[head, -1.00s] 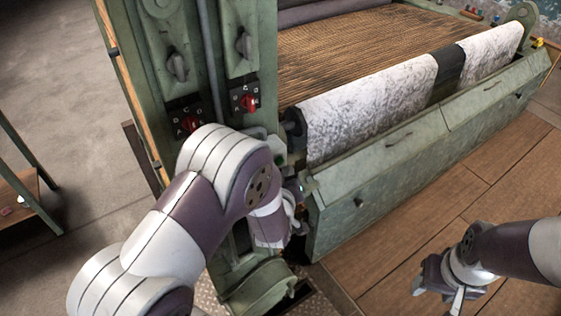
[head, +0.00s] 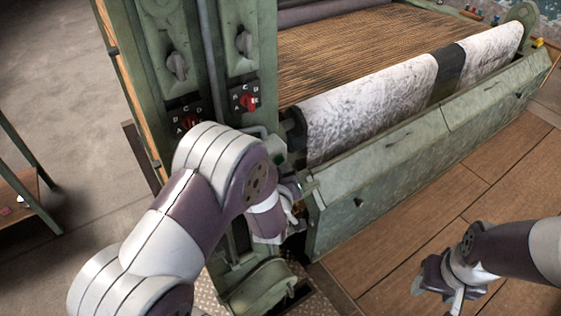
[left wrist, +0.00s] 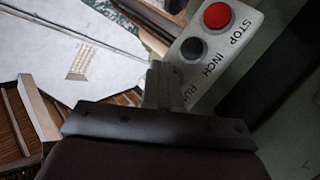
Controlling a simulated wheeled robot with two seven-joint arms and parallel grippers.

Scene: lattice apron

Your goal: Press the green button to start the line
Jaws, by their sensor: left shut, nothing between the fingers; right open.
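A pale control box (left wrist: 228,45) in the left wrist view carries a red button (left wrist: 217,15) marked STOP and a black button (left wrist: 193,50) marked INCH. A third label, partly covered, seems to read RUN. The button beside that label is hidden behind my left gripper (left wrist: 165,75), whose shut, empty fingers overlap the box's lower end; I cannot tell if they touch it. My right gripper (head: 438,292) is open and empty above the wooden floor, at the lower right.
The green machine frame (head: 235,75) has red rotary switches (head: 248,101) above my left arm. A speckled fabric roll (head: 370,100) and a long green trough (head: 390,180) extend to the right. The wooden floor (head: 400,240) around my right gripper is clear.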

